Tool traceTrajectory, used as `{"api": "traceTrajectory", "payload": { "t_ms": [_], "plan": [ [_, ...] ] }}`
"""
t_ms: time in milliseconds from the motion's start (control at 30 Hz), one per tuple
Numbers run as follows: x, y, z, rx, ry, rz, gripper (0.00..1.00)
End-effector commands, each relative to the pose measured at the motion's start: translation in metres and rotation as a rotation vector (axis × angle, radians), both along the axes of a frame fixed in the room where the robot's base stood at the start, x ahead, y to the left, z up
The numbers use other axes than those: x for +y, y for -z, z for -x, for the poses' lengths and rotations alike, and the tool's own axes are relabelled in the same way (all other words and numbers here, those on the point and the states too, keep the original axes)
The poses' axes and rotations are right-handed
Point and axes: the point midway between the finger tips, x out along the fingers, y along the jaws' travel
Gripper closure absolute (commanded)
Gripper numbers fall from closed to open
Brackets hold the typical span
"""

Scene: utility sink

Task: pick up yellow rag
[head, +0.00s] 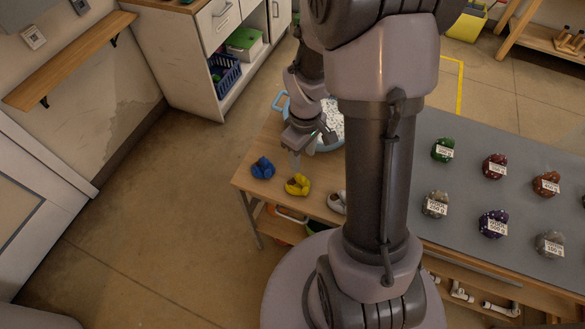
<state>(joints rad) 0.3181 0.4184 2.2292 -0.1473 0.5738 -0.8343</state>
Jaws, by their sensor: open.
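The yellow rag (298,184) lies crumpled on the left part of the wooden bench top, near its front edge. My gripper (297,158) is above the yellow rag and slightly behind it, pointing down with its jaws open. It looks apart from the rag, though the exact height is hard to tell. A blue rag (263,167) lies to the left of the yellow one. A white rag (337,202) lies to the right, partly hidden by my arm.
A blue-handled basin (330,138) with whitish contents stands behind my gripper, partly hidden by my arm. Several labelled coloured bundles, including a green one (442,150), lie on the grey surface (465,185) to the right. The floor left of the bench is clear.

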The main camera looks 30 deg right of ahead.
Motion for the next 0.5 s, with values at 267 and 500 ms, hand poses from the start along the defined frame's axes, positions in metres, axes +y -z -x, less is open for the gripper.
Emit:
{"api": "traceTrajectory", "payload": {
  "t_ms": [267, 500],
  "plan": [
    [0.0, 0.06, 0.0, 0.0, 0.001, 0.0, 0.52],
    [0.0, 0.095, -0.004, 0.0, 0.001, -0.001, 0.52]
  ]
}}
